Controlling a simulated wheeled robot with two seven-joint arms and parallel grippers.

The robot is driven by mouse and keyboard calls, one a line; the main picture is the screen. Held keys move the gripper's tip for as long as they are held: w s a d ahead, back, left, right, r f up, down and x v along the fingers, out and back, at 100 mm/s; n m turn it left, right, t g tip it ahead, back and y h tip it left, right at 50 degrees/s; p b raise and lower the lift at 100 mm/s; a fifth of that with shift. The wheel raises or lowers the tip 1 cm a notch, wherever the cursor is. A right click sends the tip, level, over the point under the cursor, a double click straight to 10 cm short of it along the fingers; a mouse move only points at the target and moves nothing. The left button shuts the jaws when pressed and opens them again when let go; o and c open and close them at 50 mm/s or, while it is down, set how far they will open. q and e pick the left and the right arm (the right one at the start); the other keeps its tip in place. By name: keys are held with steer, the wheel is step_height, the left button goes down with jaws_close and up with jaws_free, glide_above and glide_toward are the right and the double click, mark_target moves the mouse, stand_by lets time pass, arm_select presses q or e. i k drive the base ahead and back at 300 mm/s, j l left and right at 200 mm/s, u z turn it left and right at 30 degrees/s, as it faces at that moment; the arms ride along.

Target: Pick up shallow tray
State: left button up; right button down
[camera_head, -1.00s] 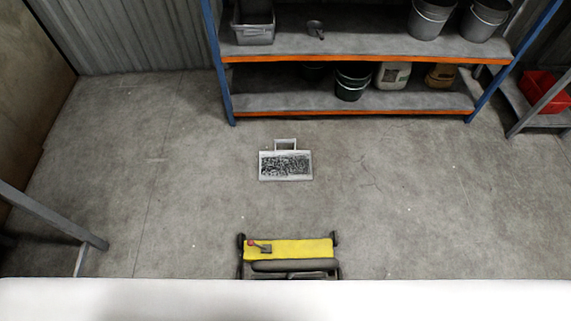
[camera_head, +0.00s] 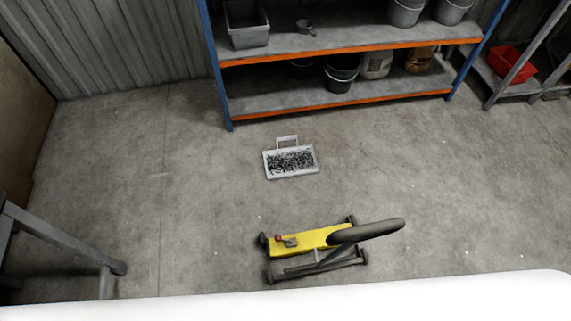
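The shallow tray (camera_head: 293,174) is light grey with a loop handle at its back side. It lies on the concrete floor in the middle of the head view, in front of the shelf. Dark, small loose pieces (camera_head: 291,160) fill it; I cannot tell what they are. Neither of my grippers shows in the head view, and nothing touches the tray.
A yellow wheeled jack-like device (camera_head: 300,241) with a dark handle stands on the floor nearer than the tray. A blue and orange shelf (camera_head: 340,95) with buckets and bins stands behind. A grey metal frame (camera_head: 65,240) is at left. Floor around the tray is clear.

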mark_target(297, 159)
steer(key=i+j+z, duration=0.1)
steer(key=j+z, duration=0.3)
steer(key=j, duration=0.3)
steer(key=j+z, duration=0.45)
steer(key=j, duration=0.3)
steer(key=i+j+z, duration=0.4)
steer(key=j, duration=0.25)
steer(key=i+j+z, duration=0.2)
steer(key=j, duration=0.15)
steer(key=i+j+z, duration=0.15)
steer(key=j, duration=0.2)
steer(key=i+j+z, duration=0.2)
steer(key=j, duration=0.2)
steer(key=k, duration=0.1)
